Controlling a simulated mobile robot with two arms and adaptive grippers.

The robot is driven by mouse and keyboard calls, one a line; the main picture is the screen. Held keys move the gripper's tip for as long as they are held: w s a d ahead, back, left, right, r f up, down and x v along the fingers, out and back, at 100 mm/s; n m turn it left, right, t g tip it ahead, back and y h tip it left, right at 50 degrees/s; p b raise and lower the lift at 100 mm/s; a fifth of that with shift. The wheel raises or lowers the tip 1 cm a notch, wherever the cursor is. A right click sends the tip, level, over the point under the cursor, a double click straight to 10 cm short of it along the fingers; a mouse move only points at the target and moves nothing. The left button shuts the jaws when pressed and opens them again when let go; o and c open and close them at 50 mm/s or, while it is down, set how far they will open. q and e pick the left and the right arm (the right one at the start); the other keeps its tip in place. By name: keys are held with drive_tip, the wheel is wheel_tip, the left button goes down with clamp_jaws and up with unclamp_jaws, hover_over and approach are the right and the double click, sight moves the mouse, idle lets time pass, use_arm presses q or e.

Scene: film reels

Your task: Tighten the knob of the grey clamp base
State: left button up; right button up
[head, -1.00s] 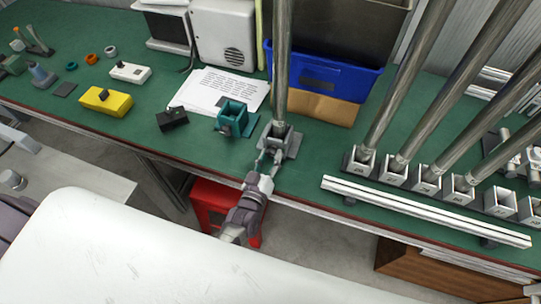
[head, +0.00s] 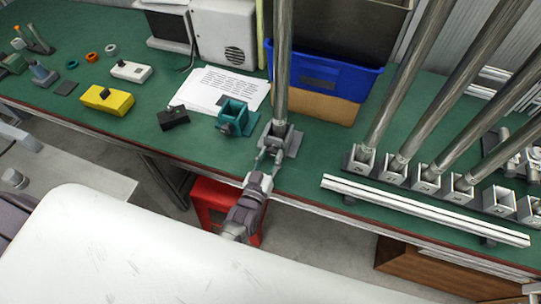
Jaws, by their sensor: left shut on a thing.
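The grey clamp base (head: 291,143) stands near the front edge of the green bench, with a tall metal pole (head: 282,70) upright in its socket. My left gripper (head: 268,154) reaches up from below at the base's front side. Its two fingers are shut on the knob there. The knob is small and mostly hidden between the fingertips. My right gripper is not in view.
A teal clamp base (head: 232,114) stands close on the left, with a black block (head: 174,118) beyond it. A white rail (head: 425,210) and a row of clamps with poles (head: 395,171) lie to the right. A blue bin (head: 330,84) stands behind.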

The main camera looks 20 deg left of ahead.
use_arm(q)
drive_tip(key=o, duration=1.1)
drive_tip(key=shift+o, duration=0.2)
drive_tip(key=shift+s, duration=0.15)
drive_tip(key=s, duration=1.1)
drive_tip(key=shift+s+a, duration=0.2)
drive_tip(key=shift+s, duration=0.2)
